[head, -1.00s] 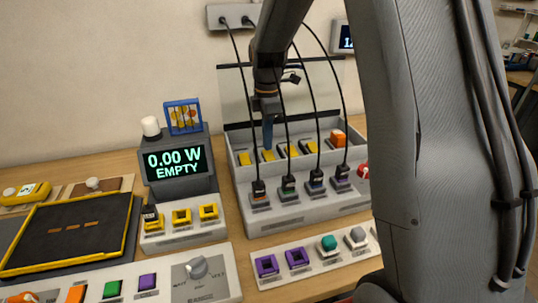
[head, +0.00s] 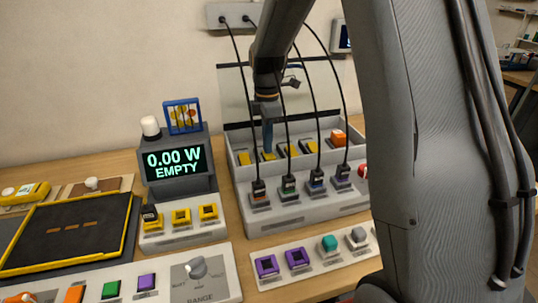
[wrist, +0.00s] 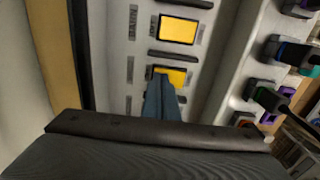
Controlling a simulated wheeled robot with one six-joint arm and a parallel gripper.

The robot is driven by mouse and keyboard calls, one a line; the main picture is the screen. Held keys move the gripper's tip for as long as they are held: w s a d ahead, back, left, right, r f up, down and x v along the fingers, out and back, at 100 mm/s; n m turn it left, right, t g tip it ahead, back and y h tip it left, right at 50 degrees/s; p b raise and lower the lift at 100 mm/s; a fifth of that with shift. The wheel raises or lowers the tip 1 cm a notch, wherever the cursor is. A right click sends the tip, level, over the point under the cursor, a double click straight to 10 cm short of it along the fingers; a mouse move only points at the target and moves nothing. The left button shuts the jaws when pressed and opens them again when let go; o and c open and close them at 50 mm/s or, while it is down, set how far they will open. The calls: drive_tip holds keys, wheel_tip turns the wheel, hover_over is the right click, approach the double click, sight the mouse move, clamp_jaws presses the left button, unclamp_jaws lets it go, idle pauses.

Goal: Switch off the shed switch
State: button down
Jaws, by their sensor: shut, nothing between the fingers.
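My gripper (head: 267,136) is shut and empty, pointing down over the back row of yellow rocker switches on the grey charger bank (head: 305,218). Its fingertips are at a yellow switch (head: 269,156), which shows partly behind them in the wrist view (wrist: 172,75). They look to be touching it or just above it; I cannot tell which. Another yellow switch (wrist: 178,29) beside it is clear of the fingers. An orange switch (head: 338,138) stands at the row's right end.
Several black cables (head: 318,100) hang from the wall socket to plugs (head: 288,187) in front of the switches, close around my gripper. A meter (head: 174,163) reads "0.00 W EMPTY". A front panel has purple sockets (head: 266,265). A dark tray (head: 68,235) lies left.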

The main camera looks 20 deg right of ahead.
drive_tip(key=shift+r, duration=0.1)
wheel_tip(320, 180, up, 7)
drive_tip(key=p, duration=0.5)
idle(0.4)
